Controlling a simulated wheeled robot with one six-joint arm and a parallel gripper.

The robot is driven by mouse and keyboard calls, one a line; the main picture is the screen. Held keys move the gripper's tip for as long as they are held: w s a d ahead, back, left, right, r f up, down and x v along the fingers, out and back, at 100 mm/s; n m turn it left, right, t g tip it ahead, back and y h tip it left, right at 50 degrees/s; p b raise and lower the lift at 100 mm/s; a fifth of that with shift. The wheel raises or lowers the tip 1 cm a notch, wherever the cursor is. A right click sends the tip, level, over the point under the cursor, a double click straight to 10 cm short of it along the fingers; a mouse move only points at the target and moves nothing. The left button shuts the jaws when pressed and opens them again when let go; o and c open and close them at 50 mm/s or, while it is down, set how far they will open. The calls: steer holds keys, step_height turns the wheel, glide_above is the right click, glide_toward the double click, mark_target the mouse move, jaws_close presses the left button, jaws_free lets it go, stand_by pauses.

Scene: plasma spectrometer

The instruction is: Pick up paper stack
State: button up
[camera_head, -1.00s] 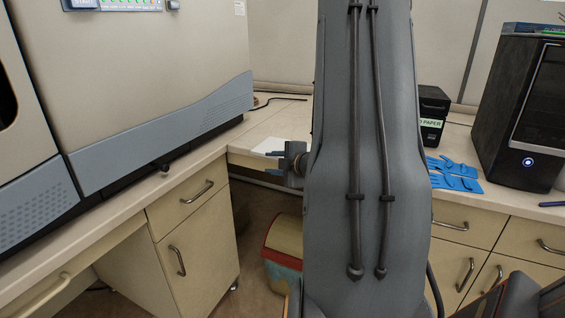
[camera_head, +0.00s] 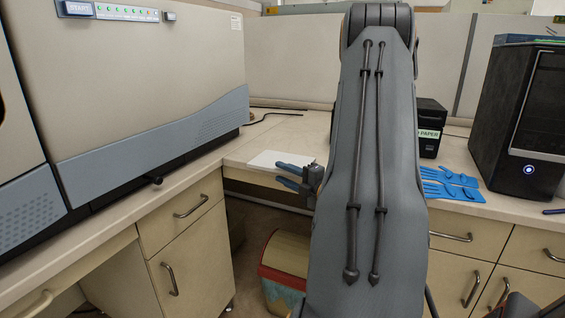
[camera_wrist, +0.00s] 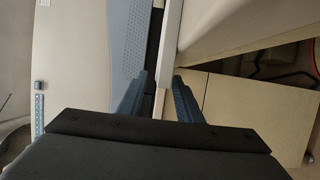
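The paper stack (camera_head: 268,158) is a flat white sheet-like pile on the desk corner, left of my arm in the head view. My gripper (camera_head: 283,174) is beside the stack's front right side, near the desk's front edge, with its blue fingers pointing left, one above the other. The fingers are apart, and the upper one overlaps the paper in the picture. In the wrist view my gripper (camera_wrist: 163,95) is open with a gap between the fingertips. A pale strip runs past that gap; I cannot tell whether it is paper or desk edge.
A large grey and beige spectrometer (camera_head: 150,90) stands on the left counter. Blue gloves (camera_head: 450,183), a black box (camera_head: 430,125) and a black computer (camera_head: 520,120) are at the right. A bin (camera_head: 285,268) stands below the desk. Drawers with handles line both sides.

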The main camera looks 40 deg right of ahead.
steer(key=shift+w, duration=1.05)
jaws_close()
steer(key=shift+r, duration=0.1)
